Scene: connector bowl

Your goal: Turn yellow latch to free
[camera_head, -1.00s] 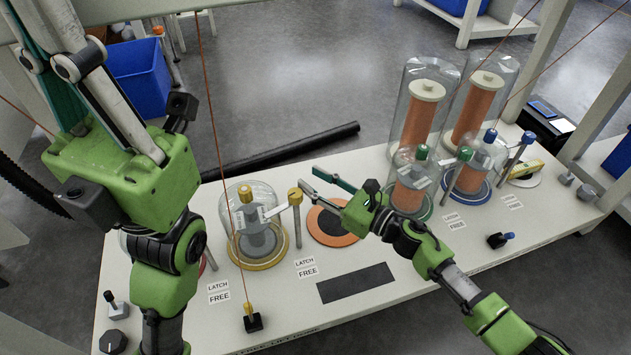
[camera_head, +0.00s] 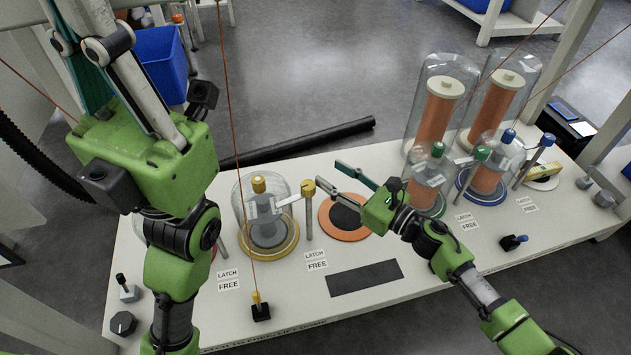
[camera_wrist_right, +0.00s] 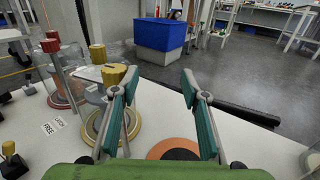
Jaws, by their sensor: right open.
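The yellow latch (camera_head: 308,187) is a grey upright post with a yellow knob, standing right of a glass dome on a yellow ring (camera_head: 293,243). A grey arm runs from the post toward the yellow-capped fitting inside the dome. My right gripper (camera_head: 352,172) is open and empty, above the table and to the right of the knob, apart from it in the head view. In the right wrist view the yellow knob (camera_wrist_right: 113,74) shows beside the left finger, partly covered by it; contact cannot be told there.
LATCH and FREE labels (camera_head: 316,260) lie in front of the post. An orange disc with a dark centre (camera_head: 331,222) lies below my right gripper. Green and blue latched domes stand to the right, with tall glass cylinders (camera_head: 440,100) behind. A dark strip (camera_head: 365,278) lies in front.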

